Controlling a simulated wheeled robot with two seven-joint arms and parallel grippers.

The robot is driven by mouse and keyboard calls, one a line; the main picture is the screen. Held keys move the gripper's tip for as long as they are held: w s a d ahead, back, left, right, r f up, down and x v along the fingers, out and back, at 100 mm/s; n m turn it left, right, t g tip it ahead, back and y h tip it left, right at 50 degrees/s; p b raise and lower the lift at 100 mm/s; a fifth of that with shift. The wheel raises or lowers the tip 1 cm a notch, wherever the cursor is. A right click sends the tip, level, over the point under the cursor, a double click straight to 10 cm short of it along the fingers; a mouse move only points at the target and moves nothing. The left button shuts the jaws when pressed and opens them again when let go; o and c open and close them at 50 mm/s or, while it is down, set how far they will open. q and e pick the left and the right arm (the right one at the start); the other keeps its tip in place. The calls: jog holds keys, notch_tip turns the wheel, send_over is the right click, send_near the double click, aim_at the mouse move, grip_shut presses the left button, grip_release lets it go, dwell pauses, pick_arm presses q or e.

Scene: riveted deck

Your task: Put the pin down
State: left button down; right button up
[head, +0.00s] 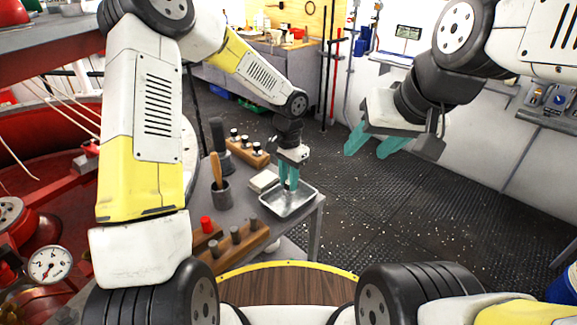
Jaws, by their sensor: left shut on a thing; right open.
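My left gripper (288,180) points down over the shallow metal tray (295,206) at the right end of the grey bench. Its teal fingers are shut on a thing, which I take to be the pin. The fingers hide it, and I cannot tell whether it touches the tray. My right gripper (369,148) is open and empty, held in the air over the dark floor, well right of the bench.
A wooden block (252,157) with dark pegs stands behind the tray, and another (253,241) stands in front. A red peg (207,224), a dark cup (221,194) with a wooden-handled tool and a pale box (263,181) are left of the tray. The floor (400,215) to the right is clear.

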aim_at(288, 182)
pick_arm(q)
jog(key=shift+f, duration=0.1)
jog(key=c, duration=1.2)
grip_release()
jog(key=shift+o, duration=0.2)
notch_tip(288, 182, up, 12)
jog(key=s+a+r+n+t, duration=0.2)
jog(key=s+a+r, duration=0.2)
jog(key=s, duration=0.3)
jog(key=s+a+r+n+t+h, duration=0.1)
jog(key=s+a+r+n+t, duration=0.1)
jog(key=s+a+r, duration=0.3)
jog(key=s+a+r+n+t+h, duration=0.1)
jog(key=s+a+r+n, duration=0.3)
jog(key=s, duration=0.5)
jog(key=shift+s+a+r+t, duration=0.2)
jog(key=shift+a+r+t, duration=0.05)
jog(key=shift+a+t, duration=0.4)
